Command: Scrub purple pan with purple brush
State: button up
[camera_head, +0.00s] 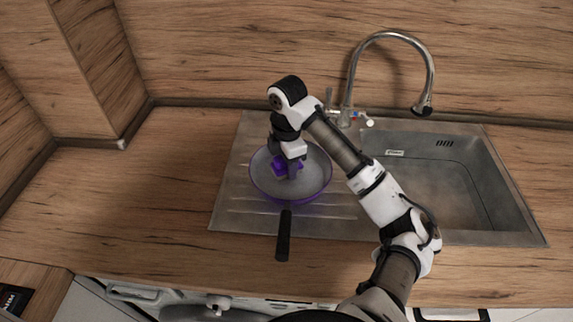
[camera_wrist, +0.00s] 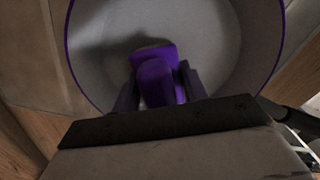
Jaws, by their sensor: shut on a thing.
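The purple pan (camera_head: 318,179) sits on the steel draining board left of the sink bowl, its black handle (camera_head: 283,236) pointing toward the front edge. Its grey inside and purple rim fill much of the wrist view (camera_wrist: 215,45). My gripper (camera_head: 287,163) points down over the inside of the pan and is shut on the purple brush (camera_head: 279,168). In the wrist view the brush (camera_wrist: 157,80) stands between the two dark fingers (camera_wrist: 158,88). The brush's lower end is near the pan's floor; I cannot tell whether it touches.
A sink bowl (camera_head: 425,189) lies to the right, with a curved metal tap (camera_head: 391,35) behind it. A wooden splashback (camera_head: 230,50) closes off the back. The wooden counter (camera_head: 150,200) left of the draining board is clear.

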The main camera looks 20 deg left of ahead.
jog(key=shift+r, duration=6.5)
